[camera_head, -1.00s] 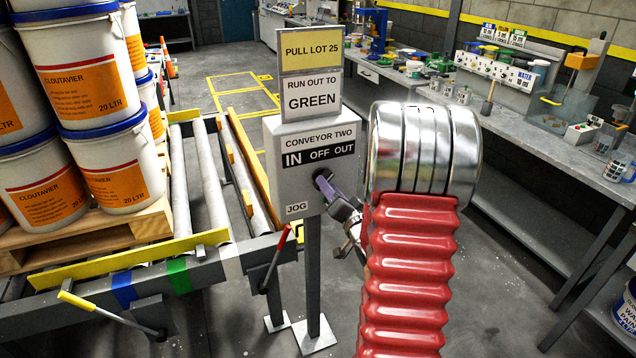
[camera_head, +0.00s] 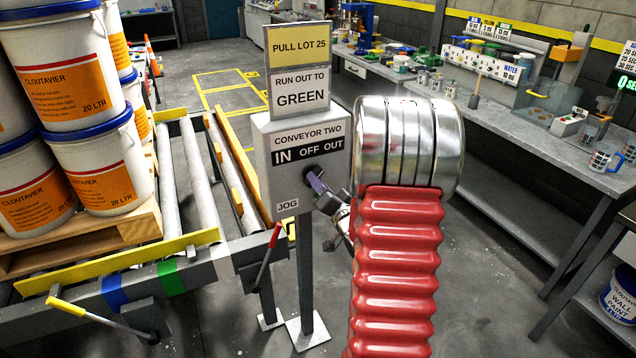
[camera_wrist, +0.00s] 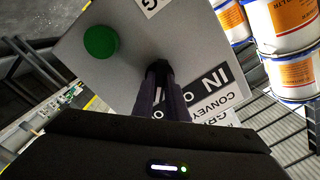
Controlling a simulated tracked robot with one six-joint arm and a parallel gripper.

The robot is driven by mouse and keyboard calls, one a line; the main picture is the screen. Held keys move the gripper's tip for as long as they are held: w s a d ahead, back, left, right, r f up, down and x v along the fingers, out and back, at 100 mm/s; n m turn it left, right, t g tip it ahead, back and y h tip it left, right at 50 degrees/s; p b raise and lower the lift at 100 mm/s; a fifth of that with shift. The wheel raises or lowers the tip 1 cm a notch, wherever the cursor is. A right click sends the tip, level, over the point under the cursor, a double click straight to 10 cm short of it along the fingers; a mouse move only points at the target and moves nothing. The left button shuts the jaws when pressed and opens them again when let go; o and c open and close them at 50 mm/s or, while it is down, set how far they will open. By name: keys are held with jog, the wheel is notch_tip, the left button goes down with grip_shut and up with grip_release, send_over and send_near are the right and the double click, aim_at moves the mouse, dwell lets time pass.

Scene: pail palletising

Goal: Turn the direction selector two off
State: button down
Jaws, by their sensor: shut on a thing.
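The conveyor two control box (camera_head: 262,185) stands on a post in the middle of the head view, with a black label (camera_head: 309,152) reading IN, OFF, OUT. The dark direction selector (camera_head: 309,172) sits just below that label; it also shows in the wrist view (camera_wrist: 158,70). My gripper (camera_head: 317,184) reaches it from the lower right and is shut on it. In the wrist view my two fingers (camera_wrist: 163,96) flank the selector and cover part of the label. Which word the selector points to cannot be told.
A green button (camera_wrist: 101,41) is on the box's face in the wrist view. Signs above the box read PULL LOT 25 (camera_head: 299,46) and RUN OUT TO GREEN (camera_head: 300,91). A red-handled lever (camera_head: 268,255) stands close left of the post. Stacked pails (camera_head: 95,165) stand at left.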

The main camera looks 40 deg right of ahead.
jog(key=shift+s+d, duration=0.1)
jog(key=shift+d, duration=0.05)
jog(key=shift+f, duration=0.1)
jog(key=n, duration=0.8)
jog(key=shift+f+n, duration=0.15)
jog(key=shift+n, duration=0.25)
dwell(0.6)
jog(key=c, duration=1.8)
grip_release()
jog(key=shift+o, duration=0.2)
